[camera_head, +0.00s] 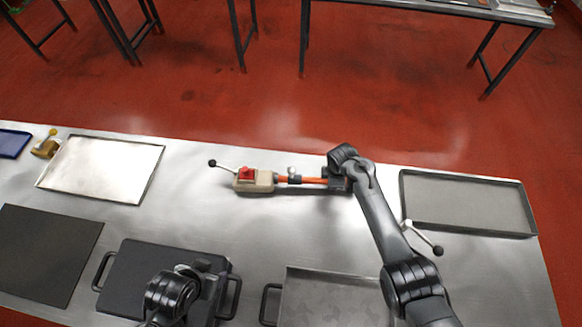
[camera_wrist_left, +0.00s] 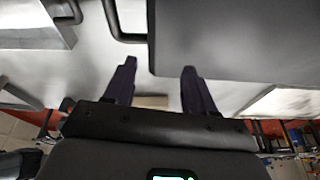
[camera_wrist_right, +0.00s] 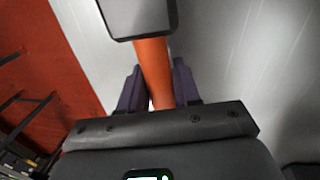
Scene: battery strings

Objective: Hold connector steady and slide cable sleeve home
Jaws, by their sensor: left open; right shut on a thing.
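A beige connector block (camera_head: 262,181) with a red part (camera_head: 247,174) on top sits at the middle of the bench. An orange cable (camera_head: 312,181) runs right from it, past a small silver fitting (camera_head: 292,175), to a dark block (camera_head: 336,184) partly hidden by my right arm. My right gripper (camera_wrist_right: 157,88) is shut on the orange cable (camera_wrist_right: 152,60), just below a grey block (camera_wrist_right: 138,18) in the right wrist view. I cannot make out the sleeve's edge. My left gripper (camera_wrist_left: 158,85) is open and empty above the dark handled plate (camera_wrist_left: 235,40), away from the connector.
A silver tray (camera_head: 100,168) lies at left, a grey tray (camera_head: 465,230) at right, and a handled tray (camera_head: 310,275) at front. A black mat (camera_head: 45,250) is front left. Lever handles stick out at left (camera_head: 213,163) and right (camera_head: 438,250).

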